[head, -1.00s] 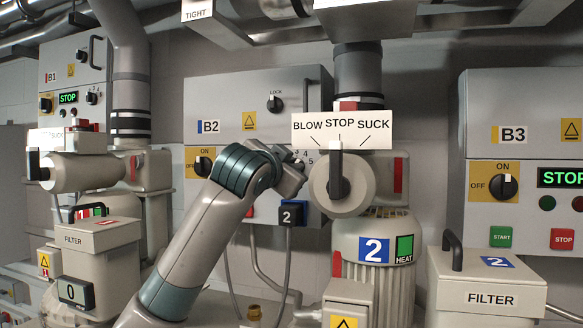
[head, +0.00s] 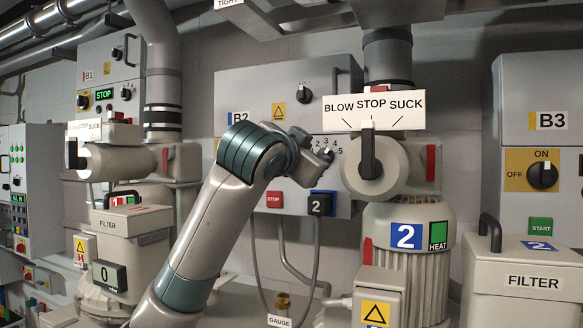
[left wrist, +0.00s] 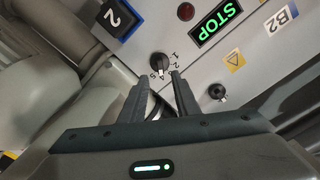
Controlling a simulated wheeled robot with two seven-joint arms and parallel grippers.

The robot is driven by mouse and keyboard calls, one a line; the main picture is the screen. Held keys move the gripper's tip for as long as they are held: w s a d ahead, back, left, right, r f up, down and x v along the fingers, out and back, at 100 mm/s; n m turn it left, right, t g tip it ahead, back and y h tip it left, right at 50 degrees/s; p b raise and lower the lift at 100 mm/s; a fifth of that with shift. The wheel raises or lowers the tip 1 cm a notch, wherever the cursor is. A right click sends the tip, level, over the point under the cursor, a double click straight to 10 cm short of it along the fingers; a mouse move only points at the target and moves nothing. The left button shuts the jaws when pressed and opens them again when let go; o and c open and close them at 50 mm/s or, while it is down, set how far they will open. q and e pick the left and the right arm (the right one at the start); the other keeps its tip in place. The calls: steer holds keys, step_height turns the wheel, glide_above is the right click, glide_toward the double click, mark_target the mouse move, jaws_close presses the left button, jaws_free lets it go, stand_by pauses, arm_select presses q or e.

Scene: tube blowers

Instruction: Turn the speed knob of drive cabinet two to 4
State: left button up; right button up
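Drive cabinet two is the grey box marked B2 (head: 240,85), behind my left arm in the head view. Its small black speed knob (left wrist: 159,60) shows in the left wrist view, with a scale of numbers beside it. In the head view the scale shows, but my gripper mostly hides the knob. My left gripper (head: 322,160) is at the knob's place on the panel. In the left wrist view its two fingers (left wrist: 160,80) are apart, with the knob just beyond the tips. I cannot tell which number the knob points to. My right gripper is not in view.
A black lever (head: 368,150) under the BLOW STOP SUCK sign stands close right of my gripper. Below are a black plug marked 2 (head: 320,204) with a hanging cable and a red STOP button (head: 273,199). A lit green STOP display (left wrist: 215,22) shows in the left wrist view.

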arm_select(q)
steer(key=b+v, duration=0.4)
steer(key=v, duration=0.7)
steer(key=shift+s, duration=0.1)
